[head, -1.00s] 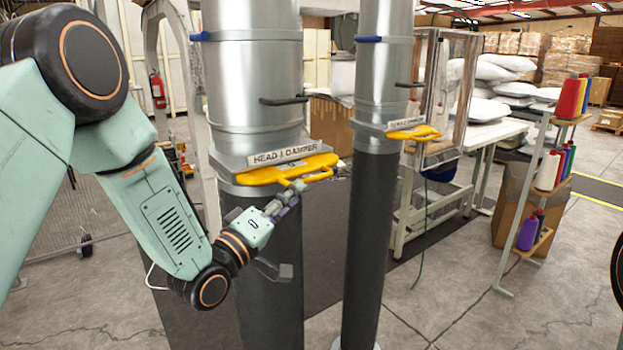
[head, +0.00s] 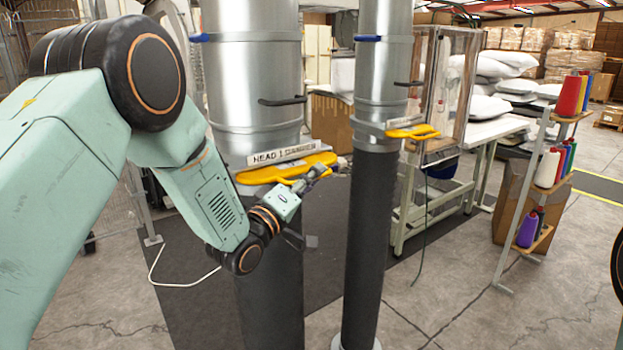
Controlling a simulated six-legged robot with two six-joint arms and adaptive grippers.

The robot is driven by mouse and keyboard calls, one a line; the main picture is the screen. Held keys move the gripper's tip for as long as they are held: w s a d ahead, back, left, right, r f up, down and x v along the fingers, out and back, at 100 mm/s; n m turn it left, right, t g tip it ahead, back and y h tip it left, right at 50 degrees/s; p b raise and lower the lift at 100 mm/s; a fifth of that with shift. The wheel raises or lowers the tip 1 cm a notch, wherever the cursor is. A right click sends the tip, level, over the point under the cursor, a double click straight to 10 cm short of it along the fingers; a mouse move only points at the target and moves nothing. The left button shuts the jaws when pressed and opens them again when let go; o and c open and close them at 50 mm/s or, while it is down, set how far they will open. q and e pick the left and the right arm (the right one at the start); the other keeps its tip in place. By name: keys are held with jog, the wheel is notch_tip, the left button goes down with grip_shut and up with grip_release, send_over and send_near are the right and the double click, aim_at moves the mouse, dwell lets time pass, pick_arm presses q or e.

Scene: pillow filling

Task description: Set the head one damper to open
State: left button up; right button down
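The head one damper is a flat slide on the near silver duct, with a plate labelled "HEAD 1 DAMPER" (head: 284,154) and a yellow handle (head: 262,176) below the label. My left gripper (head: 322,172) is at the front right of this handle, its fingertips close to the handle's front edge. I cannot tell whether they touch it or how far they are apart. My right gripper is out of view.
A second, thinner duct (head: 383,75) with its own yellow handle (head: 414,132) stands close on the right. Behind are a white workbench (head: 492,131) with pillows, and a thread rack (head: 535,190) with several spools. A black flexible hose (head: 270,300) hangs under the near duct.

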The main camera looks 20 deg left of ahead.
pick_arm(q)
jog(key=shift+c, duration=0.7)
jog(key=shift+w+a, duration=0.15)
jog(key=shift+a, duration=0.1)
grip_shut()
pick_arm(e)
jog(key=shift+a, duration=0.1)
pick_arm(q)
jog(key=shift+d+f, duration=0.1)
jog(key=shift+d, duration=0.05)
